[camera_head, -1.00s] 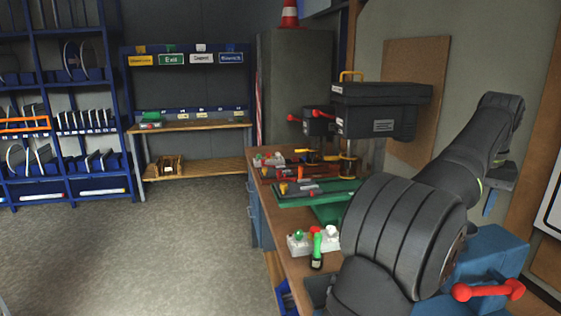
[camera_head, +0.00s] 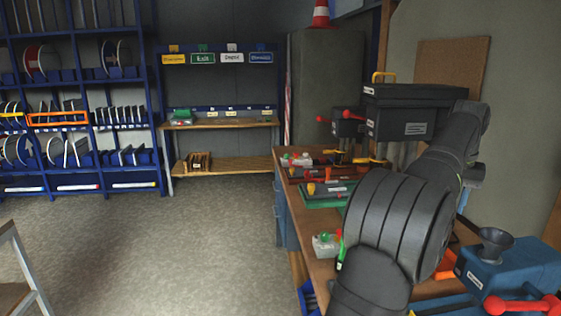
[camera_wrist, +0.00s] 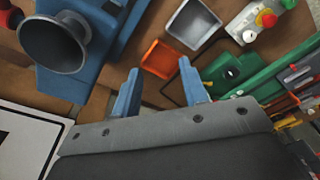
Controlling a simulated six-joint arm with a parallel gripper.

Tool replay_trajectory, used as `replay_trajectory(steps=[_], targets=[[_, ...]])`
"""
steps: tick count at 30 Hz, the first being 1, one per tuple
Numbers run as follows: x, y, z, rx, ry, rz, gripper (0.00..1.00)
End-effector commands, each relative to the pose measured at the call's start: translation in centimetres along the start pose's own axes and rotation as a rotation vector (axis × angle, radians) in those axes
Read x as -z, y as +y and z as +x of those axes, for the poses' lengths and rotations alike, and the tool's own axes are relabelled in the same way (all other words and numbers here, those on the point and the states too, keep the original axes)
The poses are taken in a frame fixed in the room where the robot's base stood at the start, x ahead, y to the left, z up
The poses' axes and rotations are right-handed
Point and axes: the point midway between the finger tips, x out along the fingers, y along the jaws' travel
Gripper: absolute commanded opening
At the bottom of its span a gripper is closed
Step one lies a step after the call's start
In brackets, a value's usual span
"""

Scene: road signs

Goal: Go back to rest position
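My gripper (camera_wrist: 157,90) shows in the wrist view with its two blue fingers spread apart. Nothing is between the fingers; the workbench top lies beyond them. In the head view my dark arm covers the right part of the bench, and the gripper itself cannot be made out there. The workbench (camera_head: 320,268) runs along the right side under the arm.
A blue machine with a funnel (camera_head: 496,242) and a red handle stands at the lower right. An orange tray (camera_wrist: 161,59) and a grey tray (camera_wrist: 192,24) lie on the bench. A black machine (camera_head: 412,110) stands behind. The floor (camera_head: 170,250) at left is open.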

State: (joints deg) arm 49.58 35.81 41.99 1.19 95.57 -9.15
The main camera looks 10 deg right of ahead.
Motion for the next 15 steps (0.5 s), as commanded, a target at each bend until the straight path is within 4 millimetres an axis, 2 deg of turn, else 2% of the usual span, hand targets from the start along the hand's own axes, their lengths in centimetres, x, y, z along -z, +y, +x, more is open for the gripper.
replay_trajectory(steps=[3, 15], targets=[[0.2, -2.3, 1.1, 0.002, -0.002, -0.017, 0.4], [0.2, -9.4, 4.7, 0.007, -0.003, -0.064, 0.4]])
